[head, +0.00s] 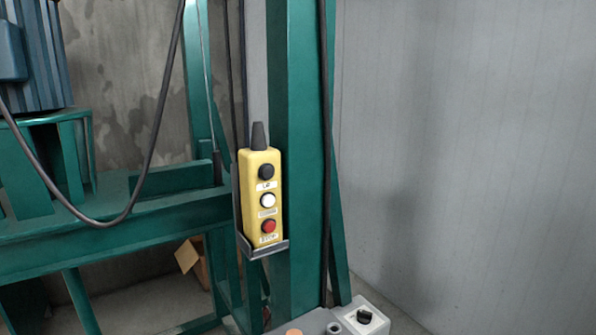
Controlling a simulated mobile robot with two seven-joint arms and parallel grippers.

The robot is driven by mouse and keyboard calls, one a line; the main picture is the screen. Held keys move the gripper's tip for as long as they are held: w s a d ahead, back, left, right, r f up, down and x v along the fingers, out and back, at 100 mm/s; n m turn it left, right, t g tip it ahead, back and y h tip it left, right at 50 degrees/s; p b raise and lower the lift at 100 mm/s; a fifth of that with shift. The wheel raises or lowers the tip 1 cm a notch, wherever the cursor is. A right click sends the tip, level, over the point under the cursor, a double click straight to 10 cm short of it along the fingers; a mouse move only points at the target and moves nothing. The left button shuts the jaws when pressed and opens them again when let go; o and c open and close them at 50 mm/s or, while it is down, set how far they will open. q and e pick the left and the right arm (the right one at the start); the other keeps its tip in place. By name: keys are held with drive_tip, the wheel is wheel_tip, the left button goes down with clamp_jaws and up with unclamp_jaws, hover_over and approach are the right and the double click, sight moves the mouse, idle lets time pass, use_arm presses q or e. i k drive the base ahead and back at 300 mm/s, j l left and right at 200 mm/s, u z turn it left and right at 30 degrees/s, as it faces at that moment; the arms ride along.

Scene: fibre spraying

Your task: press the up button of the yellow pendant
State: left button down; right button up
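The yellow pendant (248,188) sits upright in a dark metal holder (264,249) beside a green post, near the middle of the head view. A black button (266,172) is at its top, with a label below it that seems to read UP. Under it are a white button (268,200) and a red button (268,226), each with a label below. A dark cable boot (259,136) tops the pendant. Neither of my grippers shows in the head view, and nothing covers the pendant's face.
A green steel frame (130,227) with a blue motor (32,60) fills the left. A black cable (150,150) hangs across it. A light box with a black knob (366,317) is at the bottom. A grey wall (480,130) fills the right, with open space before it.

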sight(267, 173)
drive_tip(key=i+l, duration=0.1)
drive_tip(key=l, duration=1.35)
drive_tip(key=i, duration=0.05)
